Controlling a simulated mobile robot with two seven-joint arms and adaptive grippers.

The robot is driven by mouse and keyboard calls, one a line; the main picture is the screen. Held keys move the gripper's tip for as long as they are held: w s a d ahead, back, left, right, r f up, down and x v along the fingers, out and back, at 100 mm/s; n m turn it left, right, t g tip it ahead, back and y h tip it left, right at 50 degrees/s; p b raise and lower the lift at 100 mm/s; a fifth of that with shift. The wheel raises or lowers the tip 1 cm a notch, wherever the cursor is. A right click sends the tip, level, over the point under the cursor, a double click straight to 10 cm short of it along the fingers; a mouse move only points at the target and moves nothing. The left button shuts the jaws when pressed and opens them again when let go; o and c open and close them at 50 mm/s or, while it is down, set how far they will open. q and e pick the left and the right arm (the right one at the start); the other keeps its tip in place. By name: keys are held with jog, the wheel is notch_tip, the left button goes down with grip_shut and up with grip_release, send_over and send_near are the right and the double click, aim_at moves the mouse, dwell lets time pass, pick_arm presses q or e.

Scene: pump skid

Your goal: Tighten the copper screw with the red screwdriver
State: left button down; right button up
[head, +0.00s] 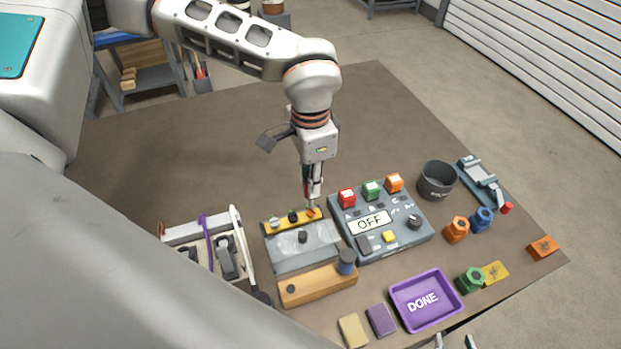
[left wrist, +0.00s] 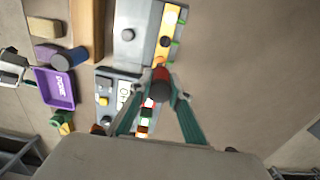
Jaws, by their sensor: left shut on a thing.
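My left gripper (head: 313,190) is shut on the red screwdriver (head: 307,187), which stands roughly upright with its tip down. In the left wrist view its red handle (left wrist: 160,82) shows between the fingers. The tip is at the right end of the yellow strip (head: 283,223), over the copper-orange screw (head: 312,213). I cannot tell whether the tip is seated in it. Other, darker and silver screws sit further left on the strip. My right gripper (head: 454,342) shows only its fingertips at the bottom edge, apart and with nothing between them.
A grey control box (head: 395,237) reading OFF stands right of the strip. A wooden block (head: 318,287), a purple DONE tray (head: 425,300) and a caddy (head: 195,232) lie nearby. A dark cup (head: 437,180) and colored nuts are at right. The table's back left is clear.

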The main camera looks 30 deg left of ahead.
pick_arm(q)
jog(key=shift+f+b, duration=0.4)
jog(key=shift+f, duration=0.4)
pick_arm(e)
jog(key=shift+f, duration=0.4)
dwell(0.5)
pick_arm(q)
jog(key=shift+r, duration=0.15)
pick_arm(e)
jog(key=shift+r, duration=0.1)
pick_arm(q)
jog(key=shift+r+p, duration=1)
jog(key=shift+r, duration=1.4)
pick_arm(e)
jog(key=shift+r, duration=0.75)
